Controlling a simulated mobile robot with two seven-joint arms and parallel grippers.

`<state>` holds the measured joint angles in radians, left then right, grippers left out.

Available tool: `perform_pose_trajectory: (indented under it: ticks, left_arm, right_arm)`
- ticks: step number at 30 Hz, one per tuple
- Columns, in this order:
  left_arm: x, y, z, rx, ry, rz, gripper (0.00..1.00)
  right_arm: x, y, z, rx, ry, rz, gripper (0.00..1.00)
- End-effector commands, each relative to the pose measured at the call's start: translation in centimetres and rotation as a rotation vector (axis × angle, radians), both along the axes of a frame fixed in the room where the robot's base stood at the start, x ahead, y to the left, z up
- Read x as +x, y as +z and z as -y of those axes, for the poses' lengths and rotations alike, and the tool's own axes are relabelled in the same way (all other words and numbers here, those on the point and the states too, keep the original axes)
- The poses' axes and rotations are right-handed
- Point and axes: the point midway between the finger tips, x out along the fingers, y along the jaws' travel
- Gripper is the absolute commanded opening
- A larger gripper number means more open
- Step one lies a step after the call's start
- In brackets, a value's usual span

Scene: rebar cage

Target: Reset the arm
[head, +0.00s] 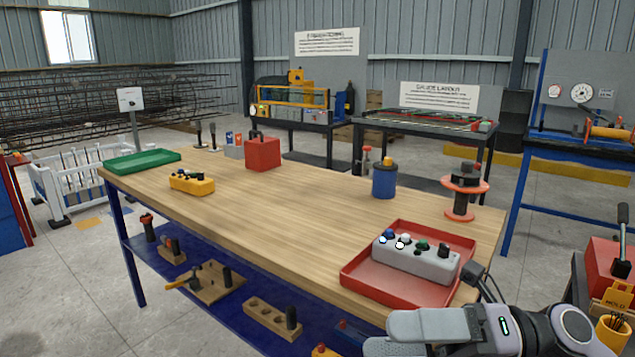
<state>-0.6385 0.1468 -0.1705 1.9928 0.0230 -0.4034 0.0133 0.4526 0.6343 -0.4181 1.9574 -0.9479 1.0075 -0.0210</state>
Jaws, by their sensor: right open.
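My right gripper (388,337) is at the bottom right, in front of the table's near right corner. Its fingers point left and it is open, with nothing seen between them. The lower finger is partly cut off by the picture's bottom edge. The gripper is apart from the red tray (357,285), which lies just beyond it on the wooden table (270,220). A grey control box (420,262) with several coloured knobs sits in that tray. My left gripper is not in view.
A blue can (384,182) and an orange-flanged spool (462,192) stand near the table's right edge. A red box (263,153), yellow block (192,183) and green tray (142,161) are farther left. The table's middle is clear. A red machine (607,265) stands at far right.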

Motion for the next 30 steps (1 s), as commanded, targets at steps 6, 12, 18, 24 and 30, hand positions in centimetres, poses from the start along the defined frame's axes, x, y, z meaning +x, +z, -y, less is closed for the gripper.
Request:
perform_pose_trajectory:
  ticks: [6,12,18,24,30]
  left_arm:
    - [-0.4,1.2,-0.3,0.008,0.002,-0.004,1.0]
    - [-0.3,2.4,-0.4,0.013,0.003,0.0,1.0]
    - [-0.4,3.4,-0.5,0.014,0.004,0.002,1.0]
    - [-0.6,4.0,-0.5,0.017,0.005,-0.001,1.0]
    - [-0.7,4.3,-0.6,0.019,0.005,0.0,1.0]
  right_arm:
    - [3.0,-0.3,1.3,0.427,-0.238,-0.454,1.0]
    - [5.7,-6.2,5.1,0.724,-0.53,-0.921,1.0]
    - [3.8,-17.0,9.1,0.931,-0.873,-1.427,1.0]
    - [-3.2,-27.3,11.2,1.027,-1.188,-1.88,1.0]
    - [-8.2,-31.6,11.4,1.046,-1.337,-2.098,1.0]
